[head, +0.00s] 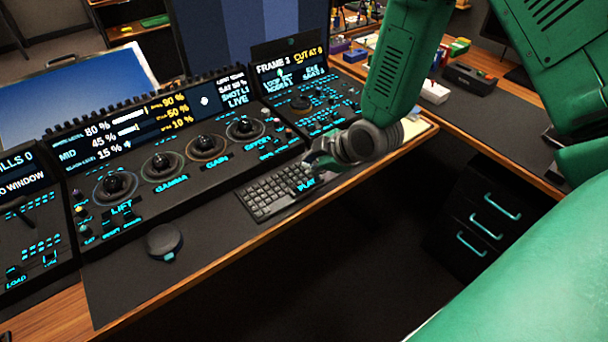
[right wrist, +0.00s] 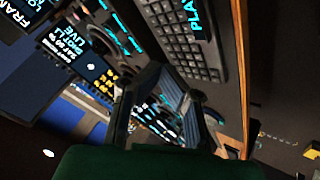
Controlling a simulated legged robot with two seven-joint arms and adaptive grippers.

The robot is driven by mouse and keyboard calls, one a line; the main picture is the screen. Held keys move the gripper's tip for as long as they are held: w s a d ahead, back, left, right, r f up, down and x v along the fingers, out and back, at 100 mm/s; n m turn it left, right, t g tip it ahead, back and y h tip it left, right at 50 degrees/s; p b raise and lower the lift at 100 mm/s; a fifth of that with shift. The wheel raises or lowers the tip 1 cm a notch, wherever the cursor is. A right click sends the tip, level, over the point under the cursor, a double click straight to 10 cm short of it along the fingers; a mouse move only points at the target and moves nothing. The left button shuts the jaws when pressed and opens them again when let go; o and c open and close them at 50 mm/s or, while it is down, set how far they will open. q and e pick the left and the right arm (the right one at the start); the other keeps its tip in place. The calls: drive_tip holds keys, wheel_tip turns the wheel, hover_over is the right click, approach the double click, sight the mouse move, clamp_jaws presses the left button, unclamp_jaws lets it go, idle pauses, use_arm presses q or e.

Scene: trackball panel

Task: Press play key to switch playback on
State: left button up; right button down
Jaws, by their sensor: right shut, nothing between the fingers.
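The keyboard (head: 262,198) lies on the desk mat in front of the trackball panel. A glowing blue PLAY label (head: 306,184) shows at its right end, and it also shows near the top of the right wrist view (right wrist: 199,18). My right gripper (head: 312,166) is shut and empty at the keyboard's right end, close to the label. Whether it touches a key cannot be told. In the right wrist view its fingers (right wrist: 168,85) point toward the panel and keyboard. My left gripper is out of view.
The trackball panel (head: 160,170) has several trackballs and lit displays. A smaller panel (head: 300,100) stands to its right, reading FRAME 3. A round dark puck (head: 165,240) sits on the mat at the front. Dark drawers (head: 485,220) stand below the desk at right.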

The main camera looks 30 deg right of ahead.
sight(307, 185)
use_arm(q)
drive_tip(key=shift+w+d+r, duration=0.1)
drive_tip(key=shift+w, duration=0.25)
use_arm(e)
drive_tip(key=shift+w+d+r+n+t, duration=0.15)
drive_tip(key=shift+w+d+r+n, duration=0.05)
drive_tip(key=shift+w+r, duration=0.3)
drive_tip(key=shift+w+d+r+n+t, duration=0.15)
drive_tip(key=shift+w+d+r+n, duration=0.05)
drive_tip(key=shift+w+r, duration=0.25)
wheel_tip(307, 185, down, 8)
drive_tip(key=b, duration=0.7)
drive_tip(key=shift+f, duration=0.15)
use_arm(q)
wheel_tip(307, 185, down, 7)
use_arm(e)
drive_tip(key=shift+f, duration=0.3)
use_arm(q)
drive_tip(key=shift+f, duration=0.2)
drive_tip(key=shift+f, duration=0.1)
use_arm(e)
drive_tip(key=shift+f, duration=0.35)
